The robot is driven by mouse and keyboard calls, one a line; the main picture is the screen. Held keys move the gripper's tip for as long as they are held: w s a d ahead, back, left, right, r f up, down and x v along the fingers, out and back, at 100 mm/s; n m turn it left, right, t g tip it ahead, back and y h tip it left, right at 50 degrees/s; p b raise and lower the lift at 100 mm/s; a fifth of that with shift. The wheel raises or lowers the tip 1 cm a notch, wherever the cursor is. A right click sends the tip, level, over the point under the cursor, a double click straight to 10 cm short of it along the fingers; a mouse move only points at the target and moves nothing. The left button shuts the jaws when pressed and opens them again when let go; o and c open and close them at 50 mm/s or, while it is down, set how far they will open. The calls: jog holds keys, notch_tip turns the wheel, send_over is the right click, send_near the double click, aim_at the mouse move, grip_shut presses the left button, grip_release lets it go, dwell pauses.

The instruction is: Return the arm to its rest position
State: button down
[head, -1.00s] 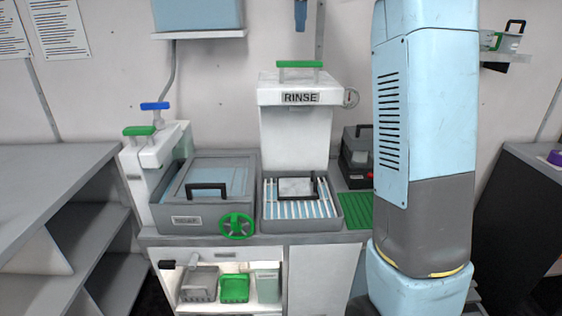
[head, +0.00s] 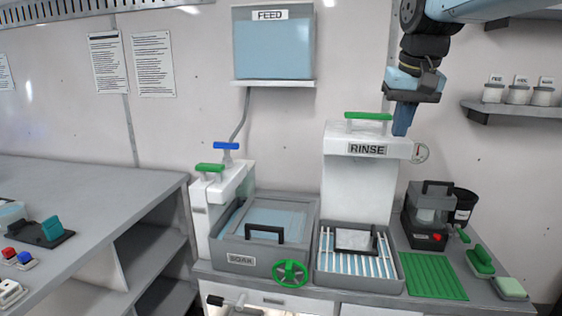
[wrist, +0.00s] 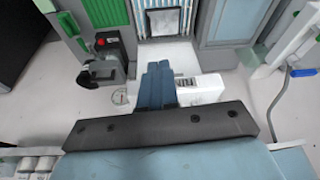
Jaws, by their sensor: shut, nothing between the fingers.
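My arm reaches in from the top right of the head view. My gripper (head: 403,120) points down with its blue fingers together, in front of the wall and beside the top right of the white RINSE unit (head: 358,180). The fingers also show closed and empty in the wrist view (wrist: 158,82), where the scene appears upside down. I cannot tell whether the fingertips are clear of the RINSE unit in depth. The pressure gauge (head: 420,152) is just right of the fingertips in the head view.
The SOAK basin (head: 265,257) with its green wheel (head: 291,273) stands left of the slatted rinse tray (head: 357,285). A dark grey machine (head: 430,215) and green mat (head: 433,289) are to the right. A shelf with jars (head: 515,105) is on the right wall.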

jog(key=s+f+t, duration=0.2)
jog(key=s+f, duration=1.1)
jog(key=shift+n, duration=0.4)
jog(key=shift+a+f, duration=0.1)
dwell(1.3)
